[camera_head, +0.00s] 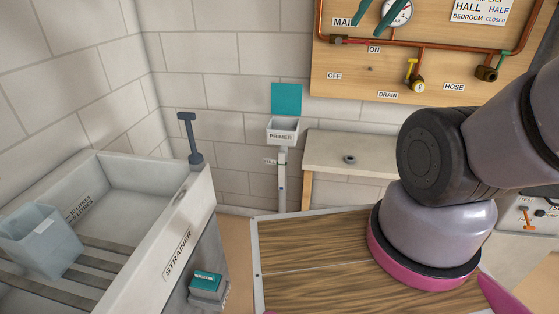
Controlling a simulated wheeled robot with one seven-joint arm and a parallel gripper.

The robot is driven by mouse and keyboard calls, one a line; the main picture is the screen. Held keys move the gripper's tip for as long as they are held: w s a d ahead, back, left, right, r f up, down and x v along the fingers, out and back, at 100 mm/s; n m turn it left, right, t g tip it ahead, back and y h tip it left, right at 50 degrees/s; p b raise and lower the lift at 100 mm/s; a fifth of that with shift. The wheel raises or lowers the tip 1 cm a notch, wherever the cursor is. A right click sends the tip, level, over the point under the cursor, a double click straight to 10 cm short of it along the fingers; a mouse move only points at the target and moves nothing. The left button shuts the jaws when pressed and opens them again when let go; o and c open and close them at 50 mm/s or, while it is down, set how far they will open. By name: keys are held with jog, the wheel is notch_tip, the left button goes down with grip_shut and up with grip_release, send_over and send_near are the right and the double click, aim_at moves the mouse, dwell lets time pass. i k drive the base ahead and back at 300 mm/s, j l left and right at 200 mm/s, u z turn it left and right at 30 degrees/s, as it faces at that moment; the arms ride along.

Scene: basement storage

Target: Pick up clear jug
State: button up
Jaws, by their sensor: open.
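A pale blue-grey, see-through, box-shaped vessel (38,243), which looks like the clear jug, stands in the grey sink (187,205) at the left. It rests on or beside the dark slats across the sink and has a small pale mark on its side. Its left side is close to the picture's edge, and I cannot make out a handle. My arm shows at the right, well apart from the vessel.
The sink's high front wall, labelled STRAINER, and a dark tap (190,140) border the basin. A small teal-topped box (207,284) is at its front. A PRIMER cup (282,131) stands on a post. A bench (345,150) and pipe board (350,80) are behind.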

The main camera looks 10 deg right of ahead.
aim_at(37, 236)
jog(key=u, duration=0.5)
jog(key=k+u, duration=0.1)
jog(key=u, duration=0.35)
jog(key=j+u, duration=0.1)
jog(key=u, duration=0.4)
jog(key=k+u, duration=0.1)
jog(key=u, duration=0.35)
jog(key=z, duration=1.85)
jog(key=u, duration=1.85)
